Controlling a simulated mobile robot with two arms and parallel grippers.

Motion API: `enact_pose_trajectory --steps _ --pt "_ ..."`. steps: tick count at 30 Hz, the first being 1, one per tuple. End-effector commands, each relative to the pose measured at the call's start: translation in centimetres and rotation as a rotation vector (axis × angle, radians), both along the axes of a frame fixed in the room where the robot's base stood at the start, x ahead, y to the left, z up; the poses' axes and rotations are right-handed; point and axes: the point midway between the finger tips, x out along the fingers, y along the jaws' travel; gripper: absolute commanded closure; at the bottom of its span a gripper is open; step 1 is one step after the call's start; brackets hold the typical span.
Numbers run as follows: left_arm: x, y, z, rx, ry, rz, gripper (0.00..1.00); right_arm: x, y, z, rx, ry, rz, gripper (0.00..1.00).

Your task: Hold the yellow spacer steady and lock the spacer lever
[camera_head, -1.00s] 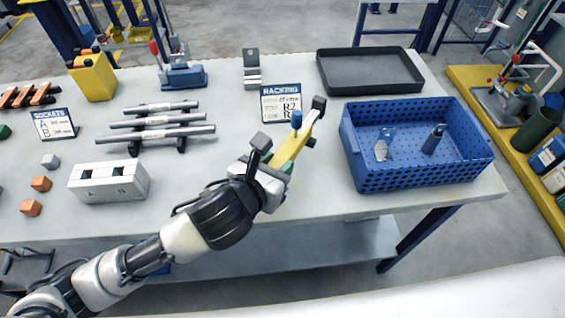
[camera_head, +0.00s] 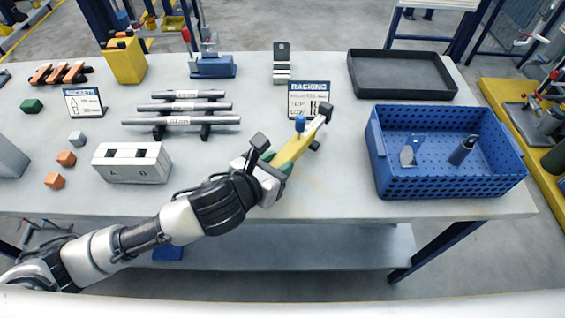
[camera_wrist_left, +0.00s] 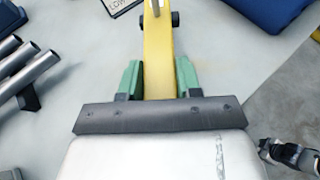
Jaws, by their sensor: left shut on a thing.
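The yellow spacer (camera_head: 291,152) is a long bar, tilted toward the right at its far end, with a blue knob (camera_head: 300,122) standing on it and a dark block at the far tip. I cannot tell whether the knob is the lever. My left gripper (camera_head: 277,163) is shut on the near end of the spacer. In the left wrist view, its green finger pads (camera_wrist_left: 158,77) press both sides of the yellow bar (camera_wrist_left: 158,50). A dark and white jointed part (camera_wrist_left: 290,155), probably my right gripper, shows at that view's lower right edge; its jaws are unclear.
A blue perforated basket (camera_head: 450,188) with two small items stands to the right, below a black tray (camera_head: 353,68). The RACKING sign (camera_head: 309,86) is just behind the spacer. Grey rods (camera_head: 181,107) and a white slotted block (camera_head: 132,172) are left. Table front centre is clear.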

Motion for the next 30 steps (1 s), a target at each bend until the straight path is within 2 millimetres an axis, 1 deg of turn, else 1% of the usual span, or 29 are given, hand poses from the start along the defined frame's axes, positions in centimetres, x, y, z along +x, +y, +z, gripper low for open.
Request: enact_pose_trajectory --steps 15,21,30 --pt "1.1 2.2 -2.0 0.001 -0.003 0.0 1.0 0.0 0.0 -0.7 -0.001 0.0 0.0 0.43" --pt "1.2 2.5 -2.2 0.0 -0.002 0.0 1.0 0.0 0.0 -0.8 -0.001 0.0 0.0 0.43" --pt "1.2 2.5 -2.2 -0.001 -0.003 0.0 1.0 0.0 -0.2 -0.8 -0.002 0.0 0.0 0.43"
